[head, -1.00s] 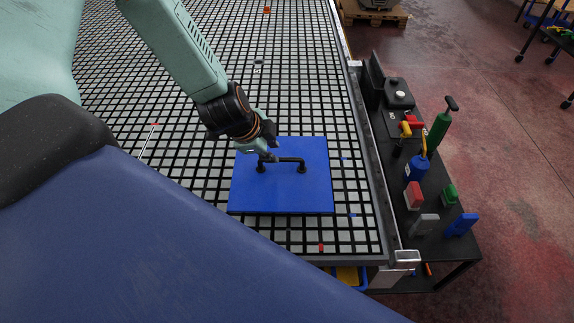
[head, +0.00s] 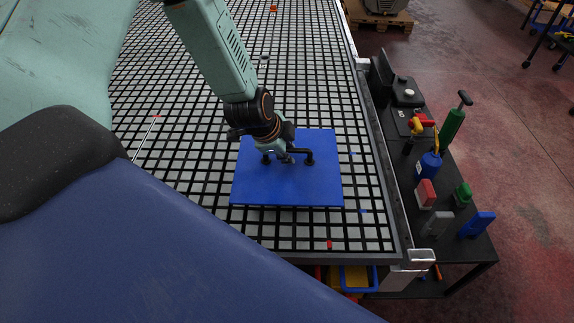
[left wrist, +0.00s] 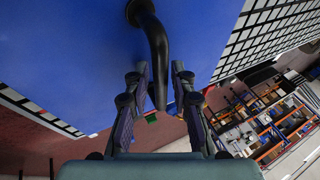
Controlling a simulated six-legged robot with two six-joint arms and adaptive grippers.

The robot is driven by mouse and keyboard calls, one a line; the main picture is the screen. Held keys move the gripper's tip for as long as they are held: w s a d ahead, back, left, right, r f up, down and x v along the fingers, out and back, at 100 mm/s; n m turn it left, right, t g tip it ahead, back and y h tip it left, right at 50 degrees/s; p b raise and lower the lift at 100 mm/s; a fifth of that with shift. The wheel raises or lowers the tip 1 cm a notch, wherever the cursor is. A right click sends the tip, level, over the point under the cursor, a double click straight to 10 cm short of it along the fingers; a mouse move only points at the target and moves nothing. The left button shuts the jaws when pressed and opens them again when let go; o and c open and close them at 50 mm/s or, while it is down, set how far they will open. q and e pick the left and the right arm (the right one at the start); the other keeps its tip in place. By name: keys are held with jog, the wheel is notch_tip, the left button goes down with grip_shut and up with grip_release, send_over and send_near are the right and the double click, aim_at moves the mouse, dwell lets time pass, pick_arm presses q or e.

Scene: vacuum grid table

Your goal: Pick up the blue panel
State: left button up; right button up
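The blue panel (head: 290,185) is a flat blue square with a black bar handle (head: 303,151) on top. It is over the grid table near its front right. I cannot tell if it is clear of the grid. My left gripper (head: 286,157) is at the handle, above the panel. In the left wrist view, the black handle (left wrist: 154,40) runs between the fingertips of the left gripper (left wrist: 161,70). The fingers are close on both sides, seemingly shut on it. The blue panel (left wrist: 80,45) fills the upper part of that view. My right gripper is not in view.
The grid table (head: 290,232) has bare room around the panel, with small red and blue marks. To its right stands a black side table (head: 418,243) with a green pump (head: 452,127), a blue bottle (head: 429,166) and coloured blocks. Red floor lies beyond.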

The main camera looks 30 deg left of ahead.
pick_arm(q)
jog(key=shift+w+f, duration=0.1)
jog(key=shift+w, duration=0.05)
jog(key=shift+s+d+r, duration=0.15)
jog(key=shift+s+r, duration=0.05)
jog(key=c, duration=0.4)
grip_shut()
